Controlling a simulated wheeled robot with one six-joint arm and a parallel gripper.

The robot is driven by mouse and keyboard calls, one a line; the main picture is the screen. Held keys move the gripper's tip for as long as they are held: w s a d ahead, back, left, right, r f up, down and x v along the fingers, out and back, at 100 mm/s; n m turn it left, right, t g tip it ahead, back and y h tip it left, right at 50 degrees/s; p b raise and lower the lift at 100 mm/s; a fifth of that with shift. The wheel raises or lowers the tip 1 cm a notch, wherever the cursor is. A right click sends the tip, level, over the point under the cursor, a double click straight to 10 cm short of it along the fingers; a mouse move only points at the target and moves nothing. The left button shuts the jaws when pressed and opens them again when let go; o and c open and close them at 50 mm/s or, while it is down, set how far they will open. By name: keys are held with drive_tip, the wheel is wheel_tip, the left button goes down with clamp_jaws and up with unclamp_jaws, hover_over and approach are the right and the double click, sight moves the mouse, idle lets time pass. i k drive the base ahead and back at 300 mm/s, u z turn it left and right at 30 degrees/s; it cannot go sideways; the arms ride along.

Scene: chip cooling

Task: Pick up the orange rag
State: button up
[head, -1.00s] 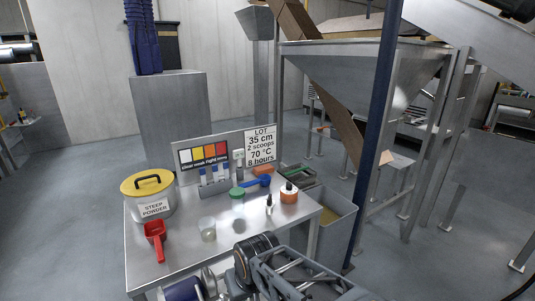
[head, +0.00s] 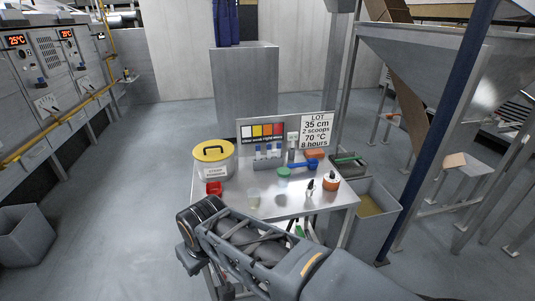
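A small orange block-like thing (head: 315,154), which looks like the folded orange rag, lies at the back right of the steel table (head: 225,208), below the LOT sign. The blue scoop (head: 304,164) lies just in front of it. My arm crosses the front of the table, with a dark joint at its left end. My gripper's fingers do not show, so I cannot see whether they hold anything.
On the table stand a yellow-lidded steep powder tub (head: 213,160), a red scoop (head: 214,188), a green-lidded jar (head: 283,178), a clear cup (head: 254,197), a small dropper bottle (head: 310,187) and an orange container (head: 331,181). A grey bin (head: 372,212) stands to the right.

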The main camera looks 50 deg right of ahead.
sight(315, 153)
drive_tip(key=u, duration=0.85)
drive_tip(key=i, duration=3)
drive_tip(key=z, duration=2.65)
drive_tip(key=i, duration=3.9)
drive_tip(key=z, duration=2.7)
